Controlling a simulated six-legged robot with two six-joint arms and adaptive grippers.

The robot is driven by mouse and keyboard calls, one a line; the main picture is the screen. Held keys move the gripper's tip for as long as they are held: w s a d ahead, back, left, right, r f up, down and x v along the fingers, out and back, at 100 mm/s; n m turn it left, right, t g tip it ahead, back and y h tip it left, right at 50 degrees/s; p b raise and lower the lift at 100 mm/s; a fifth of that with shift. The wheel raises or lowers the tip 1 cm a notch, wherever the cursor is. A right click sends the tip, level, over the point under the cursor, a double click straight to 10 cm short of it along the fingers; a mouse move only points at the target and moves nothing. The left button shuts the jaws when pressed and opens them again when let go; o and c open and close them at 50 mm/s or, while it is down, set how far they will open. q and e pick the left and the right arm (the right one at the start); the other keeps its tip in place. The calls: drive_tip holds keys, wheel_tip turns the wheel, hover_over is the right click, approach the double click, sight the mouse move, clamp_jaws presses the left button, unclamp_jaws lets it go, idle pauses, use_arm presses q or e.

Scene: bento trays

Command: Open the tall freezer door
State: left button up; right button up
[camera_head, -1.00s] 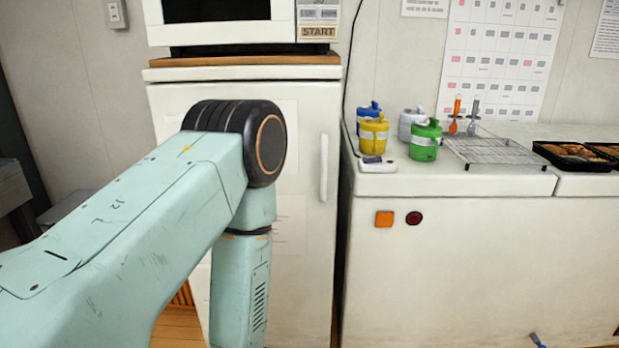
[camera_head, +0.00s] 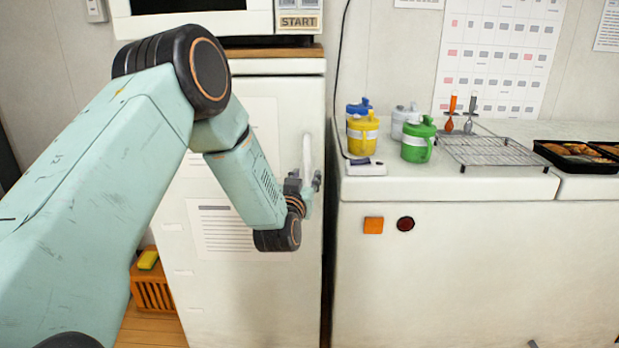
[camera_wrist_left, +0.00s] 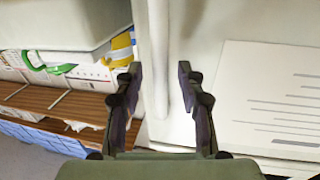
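The tall freezer is white, with a flat door (camera_head: 270,305) that looks closed in the head view. Its upright white handle (camera_head: 307,152) is near the door's right edge. My left gripper (camera_head: 306,182) is at the lower part of this handle. In the left wrist view my left gripper (camera_wrist_left: 160,72) is open, with one dark finger on each side of the handle (camera_wrist_left: 160,45). Gaps show between the fingers and the bar, so it is not gripped. Contact is hard to tell. My right gripper is not in view.
A white counter (camera_head: 440,190) stands right of the freezer across a narrow dark gap, carrying jugs, a wire rack (camera_head: 490,152) and food trays. A microwave (camera_head: 295,12) is on top of the freezer. An orange crate (camera_head: 153,292) is on the floor at left.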

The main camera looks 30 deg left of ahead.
use_arm(q)
drive_tip(key=shift+w+a+f, duration=0.15)
drive_tip(key=shift+w+a, duration=0.15)
drive_tip(key=shift+w, duration=0.2)
drive_tip(key=shift+w+a+f, duration=0.15)
drive_tip(key=shift+w+a, duration=0.1)
drive_tip(key=shift+w, duration=0.25)
drive_tip(key=shift+d+r, duration=0.2)
drive_tip(key=shift+r, duration=0.05)
drive_tip(key=shift+w+a+f, duration=0.1)
drive_tip(key=shift+a+f, duration=0.05)
drive_tip(key=c, duration=0.4)
clamp_jaws()
